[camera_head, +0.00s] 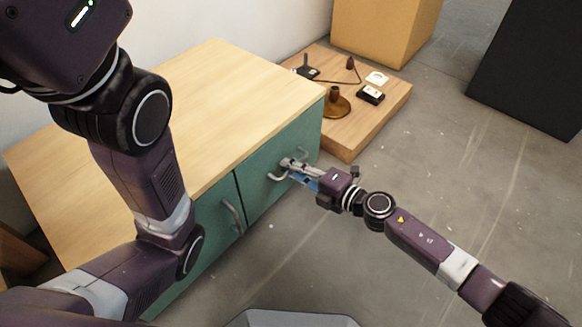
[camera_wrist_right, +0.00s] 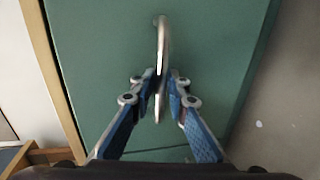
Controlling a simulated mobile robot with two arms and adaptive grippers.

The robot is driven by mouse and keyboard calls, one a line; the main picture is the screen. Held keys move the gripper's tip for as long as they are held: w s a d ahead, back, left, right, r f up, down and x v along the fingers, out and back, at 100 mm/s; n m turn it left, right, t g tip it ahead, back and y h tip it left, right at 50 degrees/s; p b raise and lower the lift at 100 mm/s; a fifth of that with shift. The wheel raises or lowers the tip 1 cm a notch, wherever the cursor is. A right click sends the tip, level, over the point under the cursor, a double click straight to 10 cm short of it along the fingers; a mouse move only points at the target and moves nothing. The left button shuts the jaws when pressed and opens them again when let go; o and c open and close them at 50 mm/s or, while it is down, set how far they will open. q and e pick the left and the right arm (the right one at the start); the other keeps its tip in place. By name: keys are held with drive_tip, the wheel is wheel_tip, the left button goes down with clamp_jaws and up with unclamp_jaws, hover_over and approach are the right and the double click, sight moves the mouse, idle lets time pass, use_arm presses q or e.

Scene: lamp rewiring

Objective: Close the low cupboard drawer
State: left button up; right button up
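The low cupboard (camera_head: 215,100) has a pale wooden top and green fronts. Its right-hand drawer front (camera_head: 262,195) has a curved metal handle (camera_head: 275,177) and looks about flush with the neighbouring front. My right gripper (camera_head: 290,165) reaches that handle from the right. In the right wrist view, the fingertips of my right gripper (camera_wrist_right: 162,82) close in from both sides on the handle (camera_wrist_right: 162,40), which stands edge-on before the green drawer front (camera_wrist_right: 100,50). Any small gap behind the drawer front is hidden. My left arm crosses the left side, and its gripper is out of frame.
A low wooden platform (camera_head: 385,105) beside the cupboard carries a brown lamp base (camera_head: 335,105), a cord and small electrical parts. A second green front with a handle (camera_head: 232,217) is to the left. A yellow box (camera_head: 385,30) and a dark block (camera_head: 530,65) stand behind. Grey floor is clear at right.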

drive_tip(key=v, duration=1.2)
idle(0.3)
